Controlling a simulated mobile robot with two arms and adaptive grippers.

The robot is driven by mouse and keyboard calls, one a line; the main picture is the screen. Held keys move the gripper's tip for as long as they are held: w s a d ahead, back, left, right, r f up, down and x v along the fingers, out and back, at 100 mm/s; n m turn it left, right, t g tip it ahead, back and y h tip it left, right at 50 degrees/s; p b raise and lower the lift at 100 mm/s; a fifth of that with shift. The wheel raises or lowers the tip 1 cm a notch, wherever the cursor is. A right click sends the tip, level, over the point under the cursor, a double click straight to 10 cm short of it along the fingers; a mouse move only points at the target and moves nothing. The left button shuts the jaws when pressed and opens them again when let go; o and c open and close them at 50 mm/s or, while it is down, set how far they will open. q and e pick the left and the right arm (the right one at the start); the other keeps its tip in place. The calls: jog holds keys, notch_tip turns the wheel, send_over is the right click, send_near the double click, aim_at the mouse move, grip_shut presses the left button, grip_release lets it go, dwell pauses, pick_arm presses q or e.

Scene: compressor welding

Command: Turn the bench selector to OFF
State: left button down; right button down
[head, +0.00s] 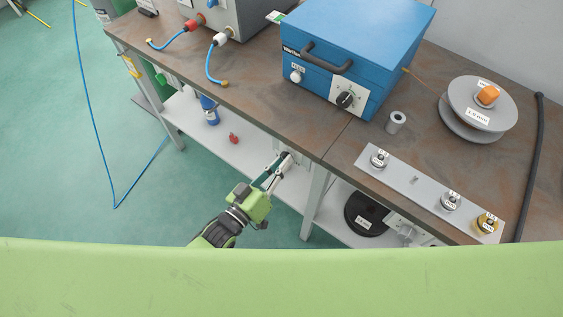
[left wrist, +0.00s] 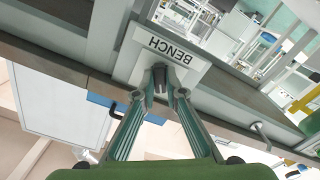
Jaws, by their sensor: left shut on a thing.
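The bench selector is a dark knob (left wrist: 160,80) on a pale plate marked BENCH (left wrist: 165,55), which appears upside down in the left wrist view. In the head view the plate (head: 278,146) shows only in part at the bench's front edge, and the knob is hidden by the fingers. My left gripper (head: 284,162) reaches up to it from below. In the left wrist view its fingertips (left wrist: 166,92) close on either side of the knob, shut on it. The position the knob points to cannot be read. My right gripper is not in view.
A blue machine (head: 350,45) with a black handle and dial stands on the brown bench (head: 270,95). A wire spool (head: 478,110) and a grey strip (head: 420,185) with labelled parts lie to the right. A bench leg (head: 316,195) is close right of my left gripper.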

pick_arm(q)
jog(key=shift+w+r, duration=0.25)
jog(key=shift+r, duration=0.15)
jog(key=c, duration=2.1)
grip_release()
jog(key=shift+f, duration=0.1)
jog(key=v, duration=1.2)
jog(key=shift+s+f, duration=0.1)
jog(key=shift+f, duration=0.15)
